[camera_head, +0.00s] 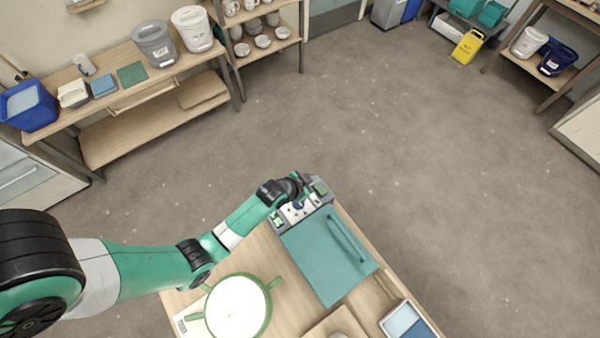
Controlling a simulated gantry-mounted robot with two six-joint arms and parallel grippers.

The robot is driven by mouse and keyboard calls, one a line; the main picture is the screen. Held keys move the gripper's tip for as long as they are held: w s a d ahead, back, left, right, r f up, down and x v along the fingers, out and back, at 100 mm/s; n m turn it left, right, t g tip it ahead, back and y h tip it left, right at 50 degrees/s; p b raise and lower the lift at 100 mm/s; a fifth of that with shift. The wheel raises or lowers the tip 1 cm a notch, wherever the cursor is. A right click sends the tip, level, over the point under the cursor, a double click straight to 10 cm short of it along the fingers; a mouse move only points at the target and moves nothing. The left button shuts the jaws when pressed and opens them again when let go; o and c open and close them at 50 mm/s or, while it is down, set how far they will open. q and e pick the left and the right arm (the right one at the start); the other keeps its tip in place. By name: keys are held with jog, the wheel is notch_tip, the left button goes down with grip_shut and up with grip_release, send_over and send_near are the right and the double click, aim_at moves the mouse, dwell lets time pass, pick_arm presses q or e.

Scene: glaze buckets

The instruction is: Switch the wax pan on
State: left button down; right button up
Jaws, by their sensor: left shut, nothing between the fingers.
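A round green pan (238,306) with a pale filling and side handles stands on the wooden table, low in the view; I take it to be the wax pan. A grey control box (282,228) with green switches sits at the table's far edge, beside a teal flat panel with a handle (326,262). My left gripper (298,202) is shut and empty, pointing down at the middle of the control box and hiding part of it. I cannot tell whether it touches the box. My right gripper is out of view.
A white tray with blue contents (388,322) lies at the table's lower right, near a wooden board (322,326). A shelf bench (140,88) with grey and white buckets stands at upper left. A yellow floor sign (467,46) stands far right. The floor between is clear.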

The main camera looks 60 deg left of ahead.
pick_arm(q)
jog(key=a+p+v, duration=0.1)
jog(key=v, duration=0.6)
jog(key=shift+s+a, duration=0.25)
jog(key=shift+s, duration=0.35)
jog(key=shift+r+p, duration=0.2)
jog(key=shift+p, duration=0.1)
